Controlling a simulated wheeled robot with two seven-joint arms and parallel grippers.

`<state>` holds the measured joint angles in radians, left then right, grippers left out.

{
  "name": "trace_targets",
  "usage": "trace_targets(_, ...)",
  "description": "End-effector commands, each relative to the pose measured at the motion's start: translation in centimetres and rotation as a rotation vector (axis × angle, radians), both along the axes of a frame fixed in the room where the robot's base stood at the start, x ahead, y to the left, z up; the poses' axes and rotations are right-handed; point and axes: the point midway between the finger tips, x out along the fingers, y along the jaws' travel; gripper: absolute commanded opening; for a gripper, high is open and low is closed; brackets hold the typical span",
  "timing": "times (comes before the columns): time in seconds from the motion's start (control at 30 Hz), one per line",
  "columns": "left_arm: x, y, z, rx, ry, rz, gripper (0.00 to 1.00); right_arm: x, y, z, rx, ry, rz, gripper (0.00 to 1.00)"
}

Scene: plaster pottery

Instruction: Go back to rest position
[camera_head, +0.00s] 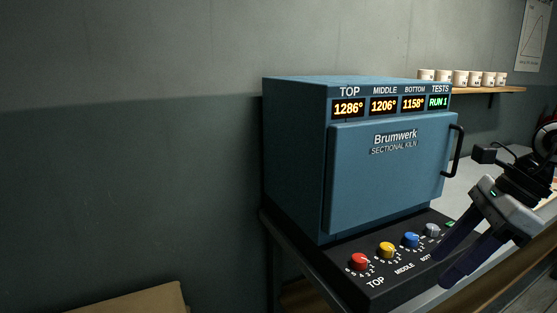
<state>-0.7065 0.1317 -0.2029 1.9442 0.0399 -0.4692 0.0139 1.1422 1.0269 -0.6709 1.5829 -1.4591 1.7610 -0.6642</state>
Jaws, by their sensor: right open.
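My right gripper (462,258) is at the right, in front of the kiln's control panel (345,283). Its two dark fingers point down and left, apart, with nothing seen between them. The blue kiln (295,160) stands on the bench with its door (390,175) shut. Its displays read TOP 1286, MIDDLE 1206, BOTTOM 1158 and TESTS RUN 1. The panel carries a red knob (360,262), a yellow knob (387,250), a blue knob (411,240) and a grey knob (432,230). The gripper covers part of the panel's right end. My left gripper is out of view.
The door handle (455,150) sticks out at the kiln's right side. A wall shelf (510,90) holds several white cups (460,78). A chart (534,35) hangs at the upper right. A tan box-like surface (135,300) is at the lower left. The left wall side is clear.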

Motion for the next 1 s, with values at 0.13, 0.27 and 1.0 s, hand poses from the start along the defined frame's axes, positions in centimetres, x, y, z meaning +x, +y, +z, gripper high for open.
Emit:
trace_targets(0.13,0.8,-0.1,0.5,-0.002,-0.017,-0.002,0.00,0.2,4.2,-1.7,0.126,0.022,0.019,0.47)
trace_targets(0.27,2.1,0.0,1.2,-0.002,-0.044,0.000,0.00,0.1,8.2,-2.9,0.263,0.051,0.022,0.47)
trace_targets(1.0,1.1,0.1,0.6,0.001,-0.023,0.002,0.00,1.0,20.4,-14.5,1.936,1.179,-1.344,0.47)
